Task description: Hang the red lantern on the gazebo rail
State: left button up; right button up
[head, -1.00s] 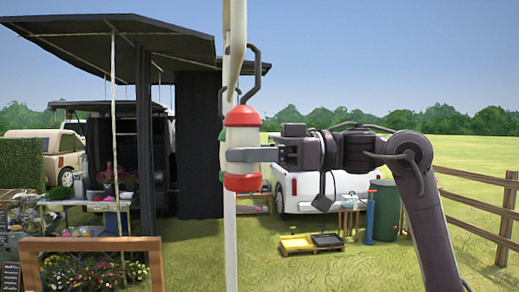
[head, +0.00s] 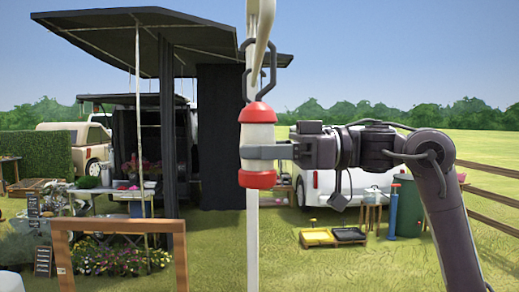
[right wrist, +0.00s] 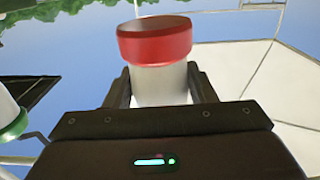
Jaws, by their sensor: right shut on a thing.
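The red lantern (head: 257,134) has a white body with red caps at top and bottom. My right gripper (head: 262,152) is shut around its middle and holds it upright in front of the white gazebo post (head: 252,235). The lantern's dark wire handle (head: 272,68) rises beside the white gazebo rail (head: 262,30); I cannot tell whether it hooks over or touches the rail. In the right wrist view, the red cap (right wrist: 155,42) stands above my fingers. My left gripper is not in view.
A white and green object (right wrist: 10,122) shows at the left edge of the right wrist view. A dark-roofed stall (head: 160,25), a wooden frame (head: 120,224) and flowers lie to the left. Yellow and black trays (head: 318,237) lie on the grass behind. Open air surrounds the lantern's right side.

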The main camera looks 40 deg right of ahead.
jog(key=shift+f, duration=0.35)
dwell(0.7)
jog(key=o, duration=1.3)
jog(key=shift+c, duration=0.2)
jog(key=shift+b, duration=0.3)
jog(key=shift+b+v, duration=0.3)
jog(key=shift+v, duration=0.5)
jog(key=f+b+v, duration=0.1)
jog(key=b+v, duration=0.2)
jog(key=v, duration=0.9)
jog(key=shift+s+d+f, duration=0.15)
jog(key=shift+s+f, duration=0.05)
jog(key=shift+f, duration=0.05)
dwell(0.7)
